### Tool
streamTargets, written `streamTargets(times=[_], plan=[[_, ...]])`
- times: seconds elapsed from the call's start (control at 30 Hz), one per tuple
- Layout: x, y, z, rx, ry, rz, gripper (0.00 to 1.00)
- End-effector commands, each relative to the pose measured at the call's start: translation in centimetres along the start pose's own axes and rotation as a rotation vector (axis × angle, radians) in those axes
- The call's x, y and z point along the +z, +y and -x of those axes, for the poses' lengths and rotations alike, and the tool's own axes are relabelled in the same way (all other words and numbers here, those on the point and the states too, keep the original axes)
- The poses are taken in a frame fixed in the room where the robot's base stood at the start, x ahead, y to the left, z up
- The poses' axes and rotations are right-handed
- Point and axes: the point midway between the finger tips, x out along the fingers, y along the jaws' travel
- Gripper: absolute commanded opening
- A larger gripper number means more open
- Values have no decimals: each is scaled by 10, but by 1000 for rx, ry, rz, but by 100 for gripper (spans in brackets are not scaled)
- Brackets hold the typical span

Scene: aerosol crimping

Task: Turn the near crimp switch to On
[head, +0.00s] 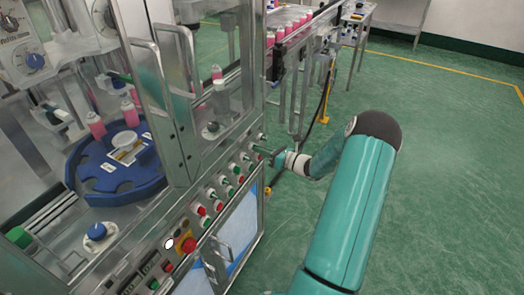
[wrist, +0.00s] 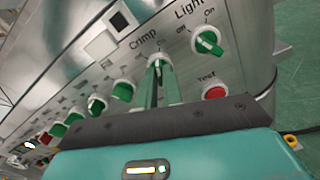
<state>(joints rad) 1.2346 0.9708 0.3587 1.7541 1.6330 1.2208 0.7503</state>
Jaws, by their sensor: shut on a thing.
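The near crimp switch (wrist: 158,61) is a green-handled knob on a pale round base, under the word Crimp in the wrist view. My gripper (wrist: 158,78) is shut on its green handle, one finger on each side. The handle points roughly up the panel, towards the On mark; its exact angle is partly hidden by the fingers. In the head view my gripper (head: 268,153) is at the right end of the control panel's row of knobs, where the switch itself is hard to make out.
The Light switch (wrist: 208,41) is close by to the right, with the red Test button (wrist: 215,92) below it. Several more green knobs run left along the steel panel. A blue turntable (head: 115,170) stands inside the machine. Green floor right of the machine is open.

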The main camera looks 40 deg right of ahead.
Motion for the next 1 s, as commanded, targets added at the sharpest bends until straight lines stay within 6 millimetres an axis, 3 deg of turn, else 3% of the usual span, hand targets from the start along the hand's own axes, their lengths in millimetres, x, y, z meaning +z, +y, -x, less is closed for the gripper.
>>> streamTargets(times=[0.33,0.87,1.0], plan=[[0,0,0,0,1,-165,0],[-1,0,0,-1,1,-198,0],[0,0,0,0,1,-197,30]])
